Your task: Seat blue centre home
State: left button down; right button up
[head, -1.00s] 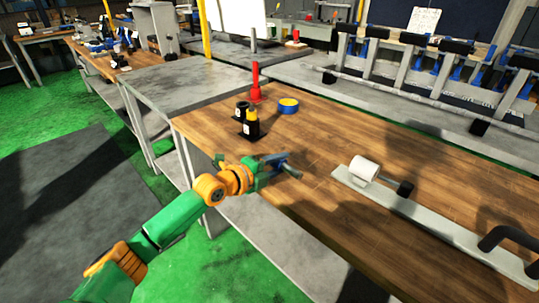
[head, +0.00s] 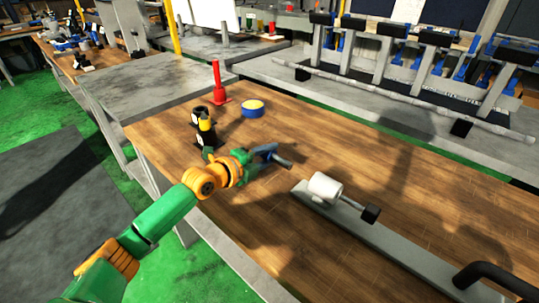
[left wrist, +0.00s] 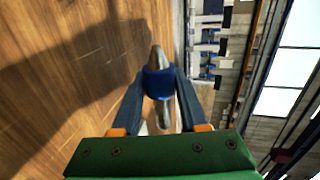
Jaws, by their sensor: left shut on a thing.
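The blue centre (left wrist: 159,80), a pointed metal rod with a blue collar, is clamped between the two fingers of my left gripper (left wrist: 160,95). In the head view, my left gripper (head: 266,156) is over the wooden bench near its left edge. The rod (head: 283,162) sticks out to the right, roughly level. It points towards a white cylinder (head: 324,187) on a long grey rail, with a gap between them. I cannot tell which place is the centre's home. My right gripper is out of view.
The grey rail (head: 400,249) crosses the bench's right front. Bare wood lies between.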

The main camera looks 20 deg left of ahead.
aim_at(285, 166)
pick_arm(q)
jog(key=shift+s+a, duration=0.1)
jog(key=shift+s, duration=0.05)
jog(key=shift+r, duration=0.25)
jog(key=d+p, duration=0.2)
jog(key=s+d+p, duration=0.1)
jog(key=d+p, duration=0.1)
jog(key=shift+s+d+p, duration=0.1)
jog(key=shift+p, duration=0.3)
jog(key=shift+s+d+p, duration=0.25)
jog(key=shift+d+p, duration=0.1)
jog(key=shift+d, duration=0.2)
jog(key=shift+d+f, duration=0.15)
jog(key=shift+f, duration=0.1)
jog(key=shift+r+p, duration=0.1)
jog(key=shift+p, duration=0.25)
jog(key=shift+s+d, duration=0.1)
jog(key=shift+d, duration=0.05)
dwell(0.3)
jog(key=shift+s+d+p, duration=0.25)
jog(key=shift+d+p, duration=0.2)
jog(key=shift+d, duration=0.25)
jog(key=shift+s+d+p, duration=0.25)
jog(key=shift+d+p, duration=0.15)
jog(key=shift+d, duration=0.3)
jog(key=shift+s+d+p, duration=0.25)
jog(key=shift+d+p, duration=0.2)
jog(key=shift+d, duration=0.25)
